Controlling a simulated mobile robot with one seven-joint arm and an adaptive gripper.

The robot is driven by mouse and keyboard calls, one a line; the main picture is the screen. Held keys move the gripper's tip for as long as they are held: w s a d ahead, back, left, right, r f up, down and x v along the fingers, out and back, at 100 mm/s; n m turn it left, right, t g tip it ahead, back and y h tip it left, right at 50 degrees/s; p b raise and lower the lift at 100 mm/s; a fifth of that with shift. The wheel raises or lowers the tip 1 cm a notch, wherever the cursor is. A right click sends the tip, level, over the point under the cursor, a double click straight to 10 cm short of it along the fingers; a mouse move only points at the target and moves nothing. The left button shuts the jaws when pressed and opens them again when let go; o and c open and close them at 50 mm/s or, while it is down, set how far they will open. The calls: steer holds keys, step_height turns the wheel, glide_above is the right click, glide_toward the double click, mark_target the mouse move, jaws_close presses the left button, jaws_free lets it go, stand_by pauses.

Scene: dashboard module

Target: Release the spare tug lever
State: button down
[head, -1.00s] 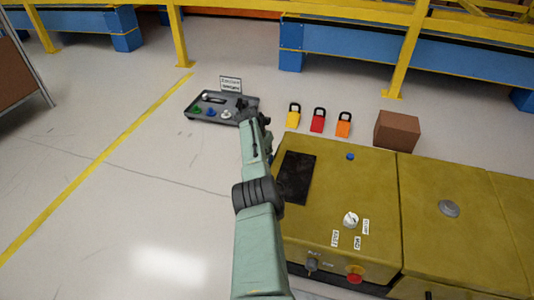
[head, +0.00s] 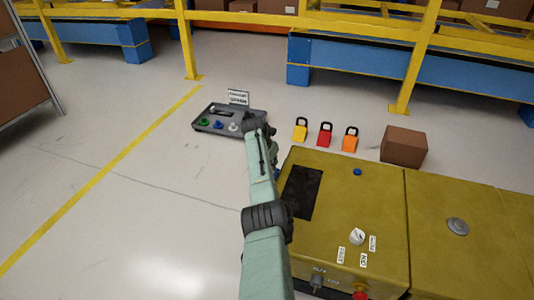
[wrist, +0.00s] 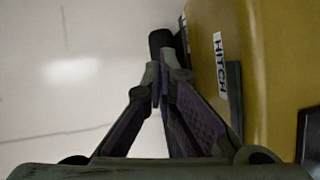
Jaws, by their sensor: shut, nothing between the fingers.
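My gripper (wrist: 160,85) is shut and empty in the wrist view, beside the side of the yellow tug (wrist: 262,60). A black rounded grip (wrist: 160,40), which looks like a lever end, shows just beyond the fingertips. I cannot tell whether they touch it. A white label reading HITCH (wrist: 220,63) is on the tug's side, right of the grip. In the head view the tug (head: 385,215) stands at the lower right, and my arm runs along its left edge. My gripper and the lever cannot be made out there.
A grey panel (head: 206,124) with green, blue and white knobs and a small sign (head: 238,97) lies beyond my arm. Yellow, red and orange padlocks (head: 325,134) and a brown box (head: 404,146) stand behind the tug. The floor at left is clear.

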steer(key=v, duration=1)
